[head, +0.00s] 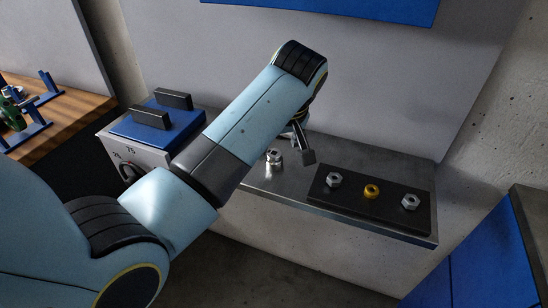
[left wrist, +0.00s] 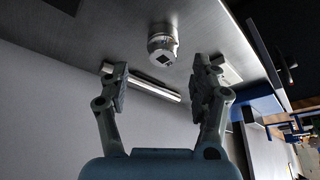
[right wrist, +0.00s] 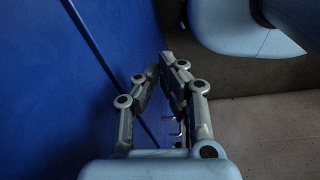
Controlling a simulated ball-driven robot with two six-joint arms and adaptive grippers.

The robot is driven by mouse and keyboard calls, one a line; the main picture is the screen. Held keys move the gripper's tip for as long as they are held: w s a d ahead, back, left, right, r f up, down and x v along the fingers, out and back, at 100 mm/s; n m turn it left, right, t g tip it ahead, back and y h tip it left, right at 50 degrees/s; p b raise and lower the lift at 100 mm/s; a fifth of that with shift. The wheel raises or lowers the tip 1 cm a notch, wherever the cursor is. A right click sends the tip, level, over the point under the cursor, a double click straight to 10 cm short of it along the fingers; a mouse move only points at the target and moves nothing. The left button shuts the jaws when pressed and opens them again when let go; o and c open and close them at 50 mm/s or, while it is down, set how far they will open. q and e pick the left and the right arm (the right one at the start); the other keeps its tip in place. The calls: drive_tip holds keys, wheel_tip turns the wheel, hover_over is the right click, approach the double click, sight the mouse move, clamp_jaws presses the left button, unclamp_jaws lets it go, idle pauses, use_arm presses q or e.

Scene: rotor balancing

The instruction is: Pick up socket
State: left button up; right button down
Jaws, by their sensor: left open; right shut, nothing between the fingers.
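The socket (head: 274,158), a short silver cylinder, stands on the metal bench top (head: 290,185), left of my left gripper (head: 302,146) in the head view. In the left wrist view the socket (left wrist: 162,46) shows a dark square hole and lies beyond and between the fingertips of the open, empty left gripper (left wrist: 159,78). The fingers do not appear to touch it. My left arm hides part of the bench in the head view. My right gripper (right wrist: 162,72) is shut and empty beside a blue panel (right wrist: 100,60) in the right wrist view.
A black tray (head: 350,202) on the bench holds two silver nuts (head: 334,180) (head: 410,202) and a gold one (head: 371,190). At left stands a dial box with a blue top (head: 135,132) and black blocks. A blue cabinet (head: 480,265) stands lower right.

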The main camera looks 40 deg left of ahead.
sight(274, 153)
use_arm(q)
drive_tip(key=x, duration=0.5)
drive_tip(key=shift+s+a, duration=0.1)
drive_tip(key=shift+s, duration=0.05)
clamp_jaws()
